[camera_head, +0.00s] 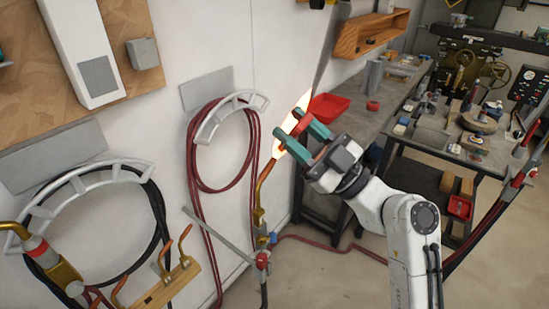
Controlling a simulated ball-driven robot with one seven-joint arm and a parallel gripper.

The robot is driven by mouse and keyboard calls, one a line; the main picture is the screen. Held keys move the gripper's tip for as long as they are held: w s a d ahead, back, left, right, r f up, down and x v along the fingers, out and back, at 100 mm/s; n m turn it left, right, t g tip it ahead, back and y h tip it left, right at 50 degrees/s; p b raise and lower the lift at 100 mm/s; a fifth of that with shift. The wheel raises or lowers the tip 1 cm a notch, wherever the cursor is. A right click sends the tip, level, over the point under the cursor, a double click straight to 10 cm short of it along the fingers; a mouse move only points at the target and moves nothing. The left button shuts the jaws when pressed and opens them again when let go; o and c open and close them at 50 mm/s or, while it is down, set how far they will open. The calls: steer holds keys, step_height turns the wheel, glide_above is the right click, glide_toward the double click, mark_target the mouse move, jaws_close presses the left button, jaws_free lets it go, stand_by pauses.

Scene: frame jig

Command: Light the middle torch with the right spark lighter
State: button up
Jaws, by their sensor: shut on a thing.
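The middle torch (259,212) stands upright in a clamp, its copper tube bent up to the right. A long white-orange flame (304,98) shows at its tip, so it looks lit. My gripper (294,128) has teal fingers at the flame, close above the torch tip. It is shut on a small red item (301,123), seemingly the spark lighter, mostly hidden between the fingers. I cannot tell which lighter it is. Another torch (45,255) with a red band is at the lower left. A further torch (518,180) is at the right edge.
Red hose (190,160) hangs on a white wall hook, and black hose hangs at the left. A wooden rack (160,288) with copper tips is at the lower left. A grey workbench (430,145) with a red tray (328,106) and tools stands behind. Floor is open below my arm.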

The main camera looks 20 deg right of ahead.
steer(key=s+d+f+b, duration=0.1)
steer(key=s+d+b, duration=0.5)
steer(key=s, duration=0.5)
steer(key=shift+s+b, duration=0.2)
steer(key=shift+b, duration=0.35)
steer(key=shift+w+d, duration=0.1)
steer(key=shift+w+a+r+p, duration=0.15)
steer(key=shift+w+a+p, duration=1)
steer(key=shift+w, duration=0.75)
steer(key=shift+w+a+r+p, duration=0.2)
steer(key=shift+w+a+p, duration=0.9)
steer(key=shift+w, duration=0.8)
steer(key=shift+w+a+r+p, duration=0.15)
steer(key=shift+w+a+p, duration=0.7)
steer(key=shift+w+p, duration=0.85)
steer(key=shift+w+b, duration=0.1)
steer(key=shift+b, duration=0.2)
